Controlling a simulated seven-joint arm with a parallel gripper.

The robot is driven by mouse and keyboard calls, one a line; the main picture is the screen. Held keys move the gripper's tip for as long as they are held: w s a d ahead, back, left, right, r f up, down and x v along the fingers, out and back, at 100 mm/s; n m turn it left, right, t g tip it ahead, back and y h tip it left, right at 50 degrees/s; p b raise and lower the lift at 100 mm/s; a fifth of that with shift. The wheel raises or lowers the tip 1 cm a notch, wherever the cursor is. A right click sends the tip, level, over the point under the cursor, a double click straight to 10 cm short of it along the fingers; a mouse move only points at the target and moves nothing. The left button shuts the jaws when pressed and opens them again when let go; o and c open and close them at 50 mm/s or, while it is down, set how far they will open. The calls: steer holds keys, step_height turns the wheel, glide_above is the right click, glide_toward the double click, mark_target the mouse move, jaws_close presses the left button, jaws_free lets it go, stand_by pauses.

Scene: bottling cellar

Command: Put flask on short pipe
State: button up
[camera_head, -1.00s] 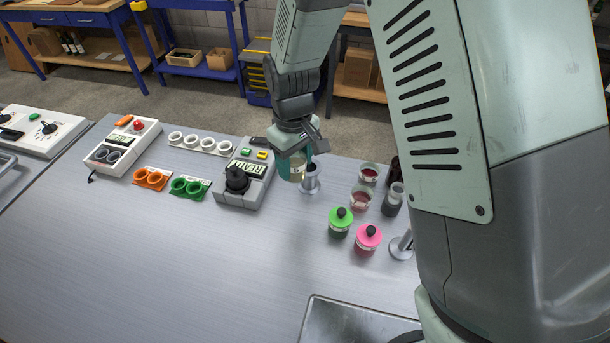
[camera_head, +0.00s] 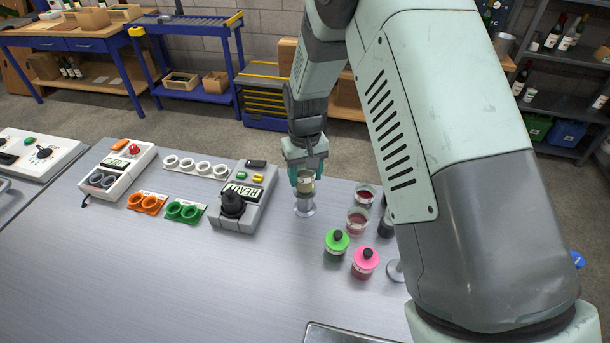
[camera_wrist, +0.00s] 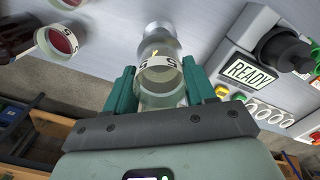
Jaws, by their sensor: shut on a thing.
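My gripper (camera_head: 306,172) is shut on the flask (camera_head: 305,184), a small clear glass vessel with a pale labelled band. In the wrist view the flask (camera_wrist: 160,75) sits between the teal fingers (camera_wrist: 162,88). A grey metal pipe on a round foot (camera_head: 304,208) stands right below the flask in the head view, its upper part hidden by it. The pipe also shows just beyond the flask in the wrist view (camera_wrist: 159,34). I cannot tell whether flask and pipe touch. Another metal pipe (camera_head: 395,270) is partly hidden behind my arm.
A grey device reading READY (camera_head: 246,193) stands close on the left. The table's front left is clear.

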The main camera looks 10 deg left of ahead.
steer(key=shift+f, duration=0.5)
steer(key=shift+f, duration=0.15)
steer(key=o, duration=1.1)
steer(key=shift+o, duration=0.2)
